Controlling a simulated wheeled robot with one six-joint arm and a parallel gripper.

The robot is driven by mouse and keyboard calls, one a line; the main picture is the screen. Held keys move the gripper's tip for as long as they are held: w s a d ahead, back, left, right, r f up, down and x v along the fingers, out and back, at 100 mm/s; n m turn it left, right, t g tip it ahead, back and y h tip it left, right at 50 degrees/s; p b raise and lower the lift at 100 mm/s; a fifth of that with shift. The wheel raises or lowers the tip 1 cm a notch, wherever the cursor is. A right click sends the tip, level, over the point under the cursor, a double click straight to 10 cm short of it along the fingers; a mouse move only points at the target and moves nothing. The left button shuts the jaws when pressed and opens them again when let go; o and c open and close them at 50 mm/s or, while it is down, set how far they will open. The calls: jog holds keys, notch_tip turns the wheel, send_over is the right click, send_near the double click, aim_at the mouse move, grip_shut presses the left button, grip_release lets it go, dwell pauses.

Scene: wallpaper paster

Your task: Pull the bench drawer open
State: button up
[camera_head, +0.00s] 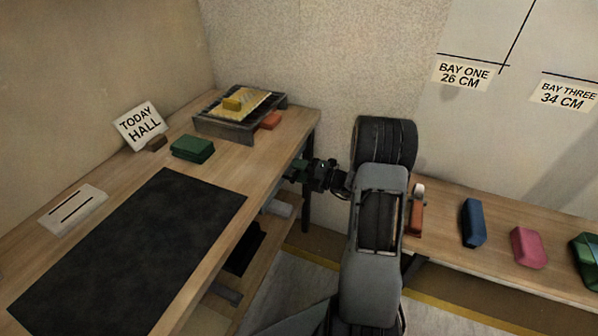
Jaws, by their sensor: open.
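The wooden bench (268,160) runs along the left wall. Below its front edge a light grey part (278,208) sticks out; it looks like a drawer front or handle, but I cannot tell which. A dark opening (243,250) shows to its lower left. How far the drawer is out is not clear. My gripper (297,172) is open at the bench's right front edge, pointing left, above and slightly right of the grey part. Its fingertips are small and dark, and I cannot tell whether they touch anything. No object shows between them.
On the bench are a black mat (140,255), a green block (192,148), a grey tray (225,130) with a yellow block, and an orange block (270,120). A second bench (490,265) with several coloured blocks stands at right. Floor (290,280) shows between the benches.

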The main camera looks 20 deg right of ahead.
jog(key=shift+c, duration=0.2)
grip_shut()
dwell(0.4)
